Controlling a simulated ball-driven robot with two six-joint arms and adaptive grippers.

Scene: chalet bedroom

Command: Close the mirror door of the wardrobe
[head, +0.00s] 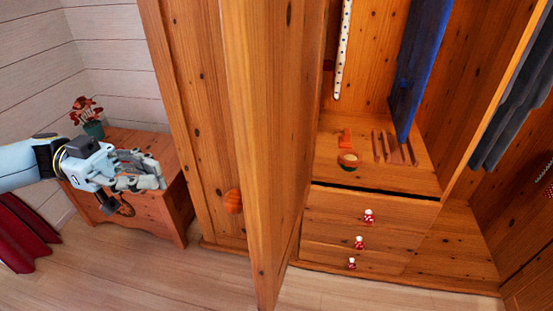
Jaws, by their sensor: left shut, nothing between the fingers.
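The wooden wardrobe (428,185) stands open in the head view. A wooden door (268,150) stands swung out toward me, seen nearly edge-on, left of the open compartment. No mirror surface shows clearly, so I cannot tell whether this is the mirror door. My left gripper (154,177) is shut and empty, left of the wardrobe in front of the small wooden chest, apart from the door. My right gripper is out of view.
A wooden chest (160,205) with a potted plant (92,128) stands at left, near red fabric (22,235). Inside the wardrobe are a blue garment (415,65), a small bowl (348,160) and drawers with red-and-white knobs. Grey clothes (512,105) show at right. Floor in front is clear.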

